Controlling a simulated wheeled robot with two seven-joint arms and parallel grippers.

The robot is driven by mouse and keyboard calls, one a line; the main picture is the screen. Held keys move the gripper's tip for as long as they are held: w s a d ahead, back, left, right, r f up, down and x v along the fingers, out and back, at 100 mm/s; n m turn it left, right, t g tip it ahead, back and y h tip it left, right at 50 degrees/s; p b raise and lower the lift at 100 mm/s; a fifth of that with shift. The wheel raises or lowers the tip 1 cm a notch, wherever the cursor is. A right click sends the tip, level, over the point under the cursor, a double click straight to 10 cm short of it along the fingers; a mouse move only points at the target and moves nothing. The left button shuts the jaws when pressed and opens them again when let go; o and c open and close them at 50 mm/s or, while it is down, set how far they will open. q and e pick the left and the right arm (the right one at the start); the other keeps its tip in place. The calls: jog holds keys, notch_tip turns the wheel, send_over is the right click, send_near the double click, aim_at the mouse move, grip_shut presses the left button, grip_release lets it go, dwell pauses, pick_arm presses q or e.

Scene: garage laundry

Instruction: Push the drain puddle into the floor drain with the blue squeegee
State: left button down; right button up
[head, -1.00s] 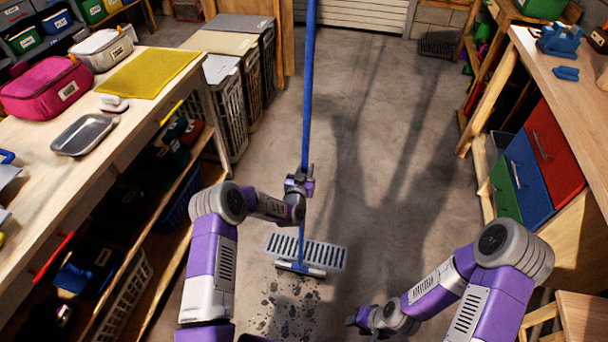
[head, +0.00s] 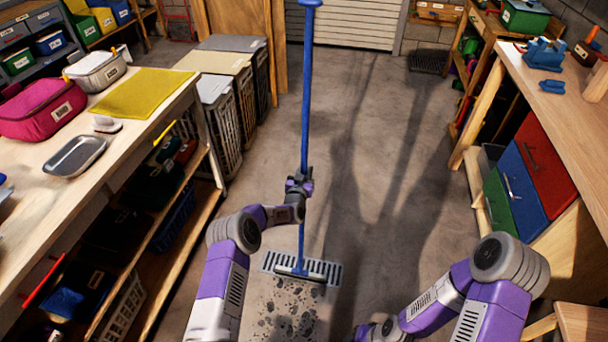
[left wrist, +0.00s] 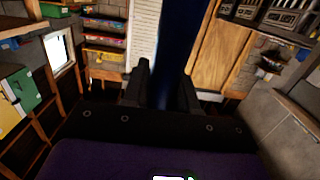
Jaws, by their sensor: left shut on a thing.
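My left gripper (head: 300,187) is shut on the lower part of the handle. The handle also shows between the dark fingers in the left wrist view (left wrist: 180,45). The squeegee head rests over the slotted floor drain (head: 329,272), across its near part. The drain puddle (head: 290,312) shows as dark wet blotches on the near side of the drain. My right gripper (head: 362,332) is low at the bottom edge, apart from the squeegee; its fingers are unclear.
A wooden workbench (head: 140,125) with bags and a metal tray runs along the left. Laundry hampers (head: 222,115) stand beyond it. A bench with coloured drawers (head: 525,170) is at the right, a wooden stool (head: 582,325) at bottom right. The middle concrete floor is clear.

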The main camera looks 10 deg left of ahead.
aim_at(303, 166)
pick_arm(q)
jog(key=shift+r, duration=0.1)
jog(key=r+p, duration=0.1)
jog(key=s+r+p, duration=0.1)
jog(key=r+p, duration=0.1)
jog(key=s+r+p, duration=0.1)
jog(key=r+p, duration=0.1)
jog(key=shift+a, duration=0.1)
dwell(0.4)
